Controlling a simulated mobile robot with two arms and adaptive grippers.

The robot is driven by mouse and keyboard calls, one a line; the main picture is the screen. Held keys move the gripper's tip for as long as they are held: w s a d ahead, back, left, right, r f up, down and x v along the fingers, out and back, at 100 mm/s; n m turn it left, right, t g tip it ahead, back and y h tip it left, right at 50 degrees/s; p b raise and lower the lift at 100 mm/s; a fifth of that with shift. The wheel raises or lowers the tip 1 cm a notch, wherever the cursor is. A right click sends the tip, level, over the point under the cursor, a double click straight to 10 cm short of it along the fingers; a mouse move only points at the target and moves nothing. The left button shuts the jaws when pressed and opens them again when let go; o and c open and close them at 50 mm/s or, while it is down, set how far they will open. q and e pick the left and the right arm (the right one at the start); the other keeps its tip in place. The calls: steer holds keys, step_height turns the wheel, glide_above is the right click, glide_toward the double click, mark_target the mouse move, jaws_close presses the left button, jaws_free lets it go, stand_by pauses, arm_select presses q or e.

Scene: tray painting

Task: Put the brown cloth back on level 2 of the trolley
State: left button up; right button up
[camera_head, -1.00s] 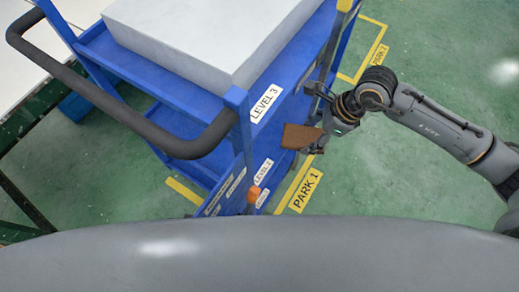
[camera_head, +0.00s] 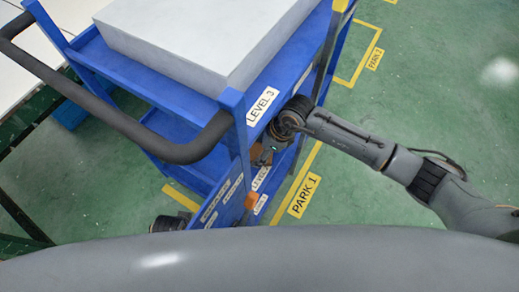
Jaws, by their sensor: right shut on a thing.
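The blue trolley (camera_head: 190,98) stands in the middle left, with labels for level 3 (camera_head: 263,106) and level 2 (camera_head: 261,178) on its side. My right gripper (camera_head: 262,153) is at the trolley's side, below the level 3 shelf and just above the level 2 label. It is shut on the brown cloth (camera_head: 257,154), of which only a small brown part shows between the trolley post and my wrist. Whether the cloth touches the level 2 shelf is hidden. My left gripper cannot be made out.
A large pale block (camera_head: 190,40) fills the top shelf. A black push handle (camera_head: 120,115) curves around the trolley's near end. A dark rounded part (camera_head: 168,223) shows at the trolley's lower left. Green floor is free at the right.

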arm_select(q)
steer(key=shift+r, duration=0.1)
arm_select(e)
steer(key=shift+f, duration=0.15)
steer(key=o, duration=1.1)
arm_select(q)
steer(key=shift+w+r, duration=0.1)
steer(key=shift+r, duration=0.15)
step_height(320, 180, down, 6)
steer(key=s+p, duration=0.1)
steer(key=s, duration=0.1)
steer(key=shift+s+a+r+p, duration=0.15)
steer(key=shift+s+r+p, duration=0.1)
steer(key=shift+s+p, duration=0.15)
arm_select(e)
steer(key=v, duration=1.2)
